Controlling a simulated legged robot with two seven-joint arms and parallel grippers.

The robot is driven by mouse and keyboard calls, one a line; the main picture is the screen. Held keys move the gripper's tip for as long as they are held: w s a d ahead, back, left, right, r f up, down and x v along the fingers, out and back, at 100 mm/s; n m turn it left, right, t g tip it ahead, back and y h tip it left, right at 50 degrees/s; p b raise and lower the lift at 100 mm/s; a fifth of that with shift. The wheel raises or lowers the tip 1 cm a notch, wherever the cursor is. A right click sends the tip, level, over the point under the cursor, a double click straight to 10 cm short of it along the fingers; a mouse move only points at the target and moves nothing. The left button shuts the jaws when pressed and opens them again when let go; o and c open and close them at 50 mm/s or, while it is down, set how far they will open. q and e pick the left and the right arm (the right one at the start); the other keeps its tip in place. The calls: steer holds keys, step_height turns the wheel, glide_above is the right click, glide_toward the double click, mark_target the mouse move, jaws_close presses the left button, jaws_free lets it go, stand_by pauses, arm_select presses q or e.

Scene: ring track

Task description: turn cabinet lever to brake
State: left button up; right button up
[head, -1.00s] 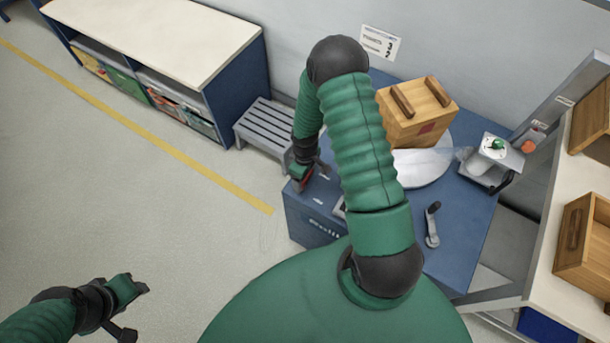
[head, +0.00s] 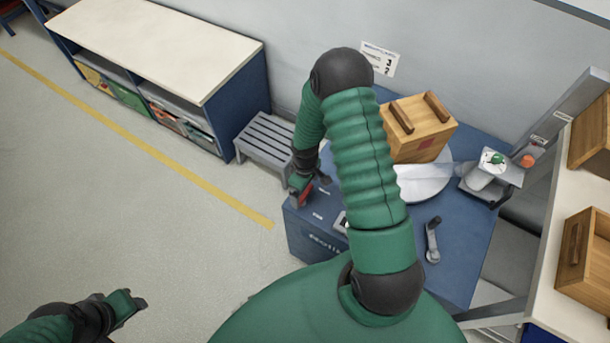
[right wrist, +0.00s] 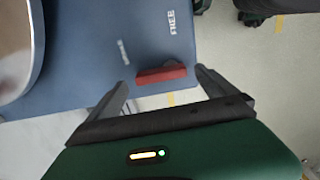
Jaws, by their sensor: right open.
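The red cabinet lever (right wrist: 160,75) shows in the right wrist view at the edge of the blue cabinet top (right wrist: 85,60). In the head view the red part (head: 306,195) is mostly hidden by my right gripper (head: 308,186). In the right wrist view that gripper (right wrist: 161,80) is open, one finger on each side of the lever, with gaps visible between. A white label reading FREE (right wrist: 172,21) lies beyond the lever; another label (right wrist: 124,52) is too blurred to read. My left gripper (head: 130,304) is low at left in the head view, away from the cabinet; its jaw opening is unclear.
A grey crank handle (head: 433,242) and a small device (head: 491,175) are also there. A slatted grey step (head: 265,140) stands beside the cabinet. The left floor is open.

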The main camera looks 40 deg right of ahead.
step_height(320, 180, up, 15)
steer(key=p, duration=0.2)
